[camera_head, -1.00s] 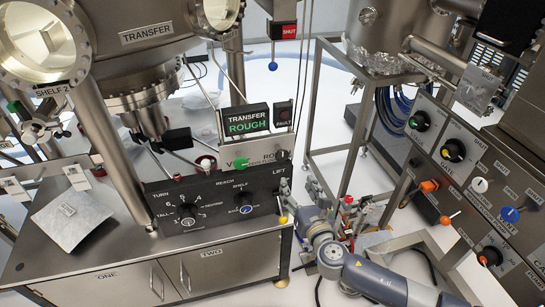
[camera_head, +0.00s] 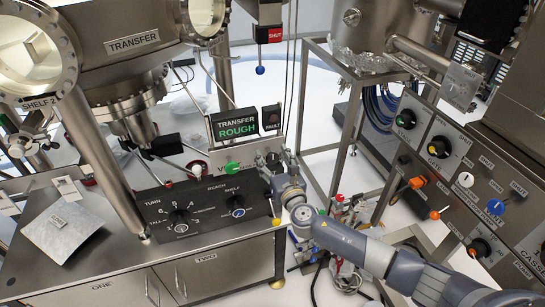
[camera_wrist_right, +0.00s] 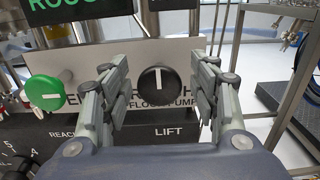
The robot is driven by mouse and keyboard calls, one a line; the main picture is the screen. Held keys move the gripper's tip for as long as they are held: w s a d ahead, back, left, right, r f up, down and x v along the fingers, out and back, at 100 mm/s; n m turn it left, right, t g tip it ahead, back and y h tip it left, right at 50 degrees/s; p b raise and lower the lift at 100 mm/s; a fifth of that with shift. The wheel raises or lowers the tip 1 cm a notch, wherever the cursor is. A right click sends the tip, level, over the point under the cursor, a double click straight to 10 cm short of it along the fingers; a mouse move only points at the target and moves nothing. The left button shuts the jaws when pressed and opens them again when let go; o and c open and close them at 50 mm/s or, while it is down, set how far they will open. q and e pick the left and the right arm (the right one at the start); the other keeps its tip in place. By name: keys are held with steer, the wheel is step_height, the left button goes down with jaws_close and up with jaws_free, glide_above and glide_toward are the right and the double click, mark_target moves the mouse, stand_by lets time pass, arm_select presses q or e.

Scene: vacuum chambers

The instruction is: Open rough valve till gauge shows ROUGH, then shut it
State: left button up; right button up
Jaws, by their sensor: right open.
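The transfer gauge (camera_head: 236,123) shows ROUGH in green in the head view; the lower part of its green text also shows in the right wrist view (camera_wrist_right: 50,8). The black rough valve knob (camera_wrist_right: 157,82) has a white upright mark and sits on the pale panel above the LIFT label. My right gripper (camera_wrist_right: 160,84) is open, with its fingers on either side of the black knob and apart from it as far as I can see. In the head view the right gripper (camera_head: 272,160) hides that knob. My left gripper is not in view.
A green knob (camera_head: 232,168) is left of my right gripper on the same panel. The black TURN, REACH and SHELF panel (camera_head: 200,207) lies below. A steel frame (camera_head: 345,150) stands to the right, with a knob panel (camera_head: 440,160) beyond it.

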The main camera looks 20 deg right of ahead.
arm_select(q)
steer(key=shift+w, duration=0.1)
arm_select(e)
steer(key=shift+w+a, duration=0.1)
steer(key=shift+w, duration=0.1)
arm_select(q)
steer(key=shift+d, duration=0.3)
arm_select(e)
steer(key=c, duration=1.1)
